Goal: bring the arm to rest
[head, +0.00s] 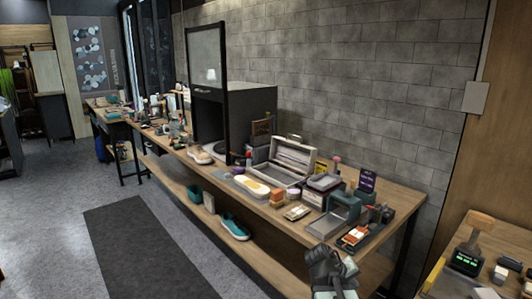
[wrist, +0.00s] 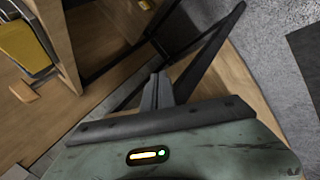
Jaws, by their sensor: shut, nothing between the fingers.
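My gripper (head: 330,264) shows at the bottom of the head view, in front of the near end of the long workbench (head: 400,192). In the wrist view my gripper (wrist: 157,78) has its fingers together with nothing between them. It hangs in free space, apart from the bench and the things on it. The wrist view looks down past dark bench legs to wooden surfaces and the grey floor.
The bench holds an open case (head: 292,158), a dark cabinet (head: 250,108) and several small items. A teal sneaker (head: 234,227) lies on the lower shelf. A wooden counter (head: 484,240) stands at the right. The grey floor (head: 60,200) at the left is clear, with a dark mat (head: 140,245).

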